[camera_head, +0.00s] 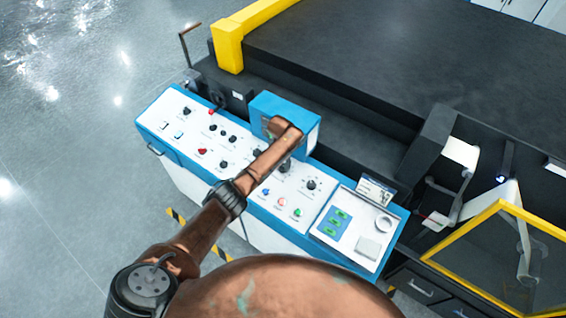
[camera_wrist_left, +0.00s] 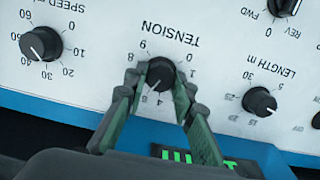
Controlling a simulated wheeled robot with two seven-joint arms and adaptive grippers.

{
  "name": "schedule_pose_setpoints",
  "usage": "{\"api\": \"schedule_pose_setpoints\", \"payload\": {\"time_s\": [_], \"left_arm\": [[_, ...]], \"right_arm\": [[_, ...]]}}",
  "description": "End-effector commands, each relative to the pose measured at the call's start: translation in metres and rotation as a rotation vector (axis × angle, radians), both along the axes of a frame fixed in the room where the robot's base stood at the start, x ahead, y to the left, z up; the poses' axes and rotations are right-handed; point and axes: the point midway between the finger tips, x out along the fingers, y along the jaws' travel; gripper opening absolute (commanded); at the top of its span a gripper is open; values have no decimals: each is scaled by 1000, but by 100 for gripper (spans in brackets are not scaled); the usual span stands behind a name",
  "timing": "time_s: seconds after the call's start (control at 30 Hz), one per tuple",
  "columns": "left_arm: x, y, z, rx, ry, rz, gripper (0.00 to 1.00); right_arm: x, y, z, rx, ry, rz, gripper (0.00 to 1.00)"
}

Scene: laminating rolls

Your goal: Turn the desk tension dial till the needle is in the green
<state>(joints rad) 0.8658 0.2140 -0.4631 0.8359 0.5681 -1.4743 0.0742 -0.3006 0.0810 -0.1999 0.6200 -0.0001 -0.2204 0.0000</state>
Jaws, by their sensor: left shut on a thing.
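The tension dial (camera_wrist_left: 160,73) is a black knob under the upside-down word TENSION in the left wrist view. Its white mark points toward the lower numbers on its scale, around 4 to 6. My left gripper (camera_wrist_left: 160,80) has a finger on either side of the dial and is shut on it. In the head view my left arm reaches over the white control panel (camera_head: 180,148) to a blue box (camera_head: 303,127), and its wrist covers part of the box's face. I cannot make out a needle. My right gripper is out of view.
Near the dial are a speed knob (camera_wrist_left: 41,43) and a length knob (camera_wrist_left: 259,101). A green display (camera_wrist_left: 238,163) is partly hidden by the fingers. Several other knobs and buttons cover the panel. A black machine bed (camera_head: 400,60) lies behind.

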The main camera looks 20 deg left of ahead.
Motion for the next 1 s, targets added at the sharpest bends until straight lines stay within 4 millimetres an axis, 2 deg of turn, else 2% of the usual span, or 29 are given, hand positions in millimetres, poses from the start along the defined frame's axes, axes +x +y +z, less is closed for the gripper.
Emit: {"api": "schedule_pose_setpoints", "payload": {"time_s": [0.1, 0.5, 1.0], "left_arm": [[-1, -2, 1, -21, 10, 105, 0], [-1, -1, 0, -65, 25, 370, 0], [0, 0, -1, -80, 29, 463, 0]], "right_arm": [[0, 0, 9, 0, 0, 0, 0], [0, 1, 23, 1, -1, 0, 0], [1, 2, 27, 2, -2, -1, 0]]}}
